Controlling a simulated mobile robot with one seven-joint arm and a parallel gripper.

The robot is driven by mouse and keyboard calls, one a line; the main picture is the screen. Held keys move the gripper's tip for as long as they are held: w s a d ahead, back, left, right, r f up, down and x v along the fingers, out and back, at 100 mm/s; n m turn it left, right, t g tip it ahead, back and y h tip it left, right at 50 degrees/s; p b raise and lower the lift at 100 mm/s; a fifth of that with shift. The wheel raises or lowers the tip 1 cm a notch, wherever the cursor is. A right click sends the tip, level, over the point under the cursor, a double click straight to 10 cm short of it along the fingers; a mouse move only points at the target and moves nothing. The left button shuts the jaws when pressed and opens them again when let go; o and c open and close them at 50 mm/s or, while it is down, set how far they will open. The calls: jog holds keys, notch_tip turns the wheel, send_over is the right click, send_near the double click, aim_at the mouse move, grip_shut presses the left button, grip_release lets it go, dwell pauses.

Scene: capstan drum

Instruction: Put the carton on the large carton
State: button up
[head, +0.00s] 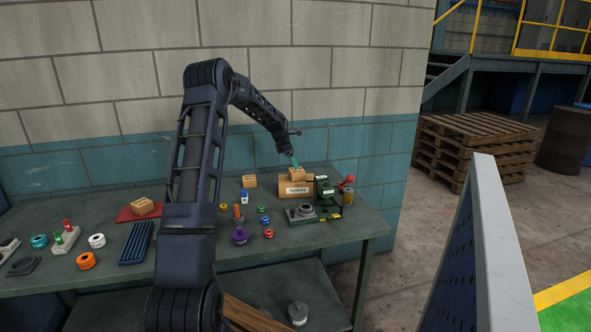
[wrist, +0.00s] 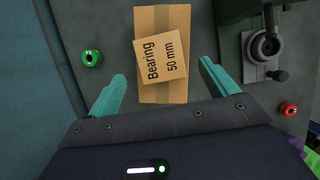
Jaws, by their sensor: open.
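The carton (wrist: 160,58), marked "Bearing 50 mm", rests on top of the large carton (wrist: 151,97), turned slightly against it. In the head view the carton (head: 297,174) sits on the large carton (head: 295,189), which has a "Spares" label on its front. My gripper (wrist: 162,72) is open, with one teal finger to each side of the carton's near end and a gap on both sides. In the head view my gripper (head: 293,161) is just above the carton, partly hidden by the arm.
A green machine (head: 323,190) stands close right of the large carton, with a grey bearing block (head: 302,212) in front. Another carton (head: 249,181) stands to the left, and one more (head: 143,206) lies on a red mat. Several coloured rings and small parts lie on the bench.

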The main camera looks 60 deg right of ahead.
jog(key=shift+v, duration=2.7)
